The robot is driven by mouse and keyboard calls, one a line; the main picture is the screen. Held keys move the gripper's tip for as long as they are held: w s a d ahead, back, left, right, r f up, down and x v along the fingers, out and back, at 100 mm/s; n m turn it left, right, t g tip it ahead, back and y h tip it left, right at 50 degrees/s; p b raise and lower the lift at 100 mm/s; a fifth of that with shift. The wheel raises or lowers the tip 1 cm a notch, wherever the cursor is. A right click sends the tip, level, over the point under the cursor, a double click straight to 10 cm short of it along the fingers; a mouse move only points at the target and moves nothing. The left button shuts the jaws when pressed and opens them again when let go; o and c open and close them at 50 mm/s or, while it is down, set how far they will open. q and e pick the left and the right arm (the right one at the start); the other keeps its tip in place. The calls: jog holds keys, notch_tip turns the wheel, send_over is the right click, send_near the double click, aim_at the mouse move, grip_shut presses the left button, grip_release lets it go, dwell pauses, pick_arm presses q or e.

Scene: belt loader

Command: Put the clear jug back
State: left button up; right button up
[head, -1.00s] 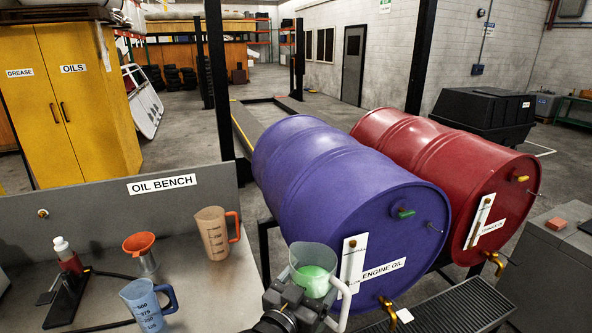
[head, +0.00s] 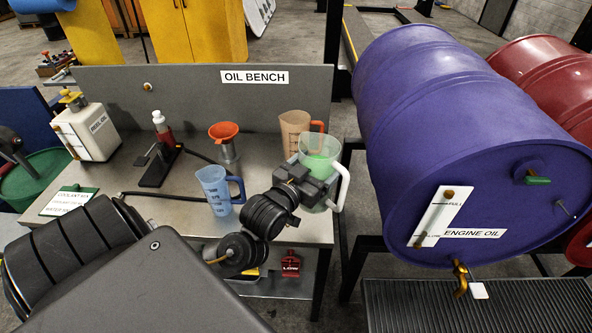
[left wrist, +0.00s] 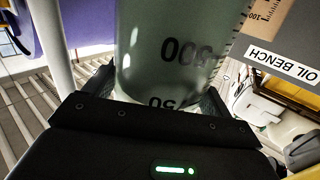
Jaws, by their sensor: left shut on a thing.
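The clear jug (head: 322,150) has a white handle and pale green contents. My left gripper (head: 318,182) is shut on it, holding it upright at the bench's right end, in front of the orange-handled jug. In the left wrist view the jug (left wrist: 172,50) fills the middle between the fingers, with dark markings on its wall. The oil bench (head: 150,206) has a grey metal top. A blue jug (head: 213,188) and a brownish jug with an orange handle (head: 293,128) stand on it. My right gripper is not in view.
An orange funnel (head: 224,131), a red bottle on a black stand (head: 163,140) and a white container (head: 88,130) stand on the bench. The purple engine oil drum (head: 440,110) lies to the right above a grate (head: 480,305).

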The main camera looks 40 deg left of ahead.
pick_arm(q)
jog(key=w+a+f+y+b, duration=0.1)
jog(key=w+a+f+b, duration=0.15)
jog(key=a, duration=0.55)
notch_tip(320, 180, down, 9)
jog(key=shift+s+n, duration=0.3)
jog(key=shift+n, duration=0.1)
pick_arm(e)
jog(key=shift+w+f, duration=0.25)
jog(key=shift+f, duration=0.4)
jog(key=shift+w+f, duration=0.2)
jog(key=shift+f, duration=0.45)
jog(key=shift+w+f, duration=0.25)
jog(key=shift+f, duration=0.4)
pick_arm(q)
jog(key=shift+a, duration=0.1)
jog(key=o, duration=1.7)
jog(key=shift+f, duration=0.2)
jog(key=shift+o, duration=0.3)
jog(key=shift+s, duration=0.1)
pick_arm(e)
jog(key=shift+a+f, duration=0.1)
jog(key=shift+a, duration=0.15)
pick_arm(q)
jog(key=shift+r, duration=0.1)
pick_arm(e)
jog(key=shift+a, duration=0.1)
